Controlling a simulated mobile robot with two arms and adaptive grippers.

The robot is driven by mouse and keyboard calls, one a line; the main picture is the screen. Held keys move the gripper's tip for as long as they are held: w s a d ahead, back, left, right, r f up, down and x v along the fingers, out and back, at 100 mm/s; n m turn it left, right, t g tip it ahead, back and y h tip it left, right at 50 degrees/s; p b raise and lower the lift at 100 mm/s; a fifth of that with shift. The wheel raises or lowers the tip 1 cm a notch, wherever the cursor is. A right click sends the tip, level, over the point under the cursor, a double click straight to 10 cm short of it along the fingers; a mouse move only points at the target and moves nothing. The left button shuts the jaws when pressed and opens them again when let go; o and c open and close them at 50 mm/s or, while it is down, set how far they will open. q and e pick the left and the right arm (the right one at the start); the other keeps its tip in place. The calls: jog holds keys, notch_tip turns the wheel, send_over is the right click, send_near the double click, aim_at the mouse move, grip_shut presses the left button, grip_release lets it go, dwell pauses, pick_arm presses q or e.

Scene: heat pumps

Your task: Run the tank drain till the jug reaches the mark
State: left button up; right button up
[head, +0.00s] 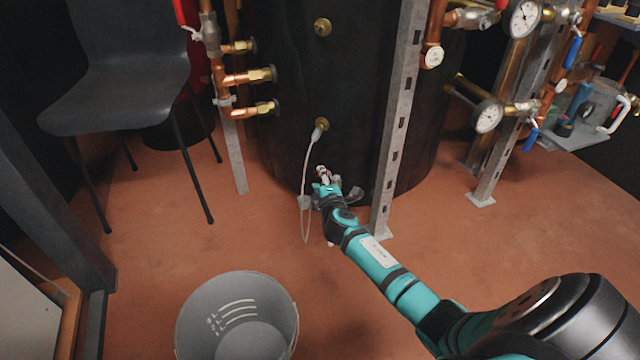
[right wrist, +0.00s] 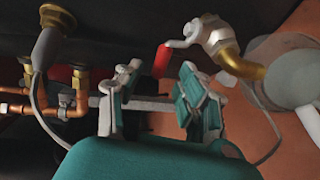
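The black tank (head: 290,90) stands at the centre of the head view. In the right wrist view a drain valve with a red lever (right wrist: 162,61), a pale body and a brass spout (right wrist: 232,60) shows just beyond my fingers. My right gripper (head: 326,178) is low at the tank's front; the wrist view shows its fingers (right wrist: 155,98) spread with nothing between them. The lever looks close to the fingertips; contact cannot be told. A grey open vessel with litre marks (head: 270,312) stands on the floor at the bottom; no water shows in it. My left gripper is out of view.
A grey cable (head: 304,170) hangs from a tank fitting. A metal post (head: 392,150) stands right of my gripper, a dark chair (head: 115,100) at left. A shelf (head: 580,138) at far right holds a vessel with a white handle. A pale round object (right wrist: 295,78) beside the spout is unclear.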

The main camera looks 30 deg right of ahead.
jog(key=shift+b+x, duration=0.3)
jog(key=shift+x, duration=0.8)
grip_shut()
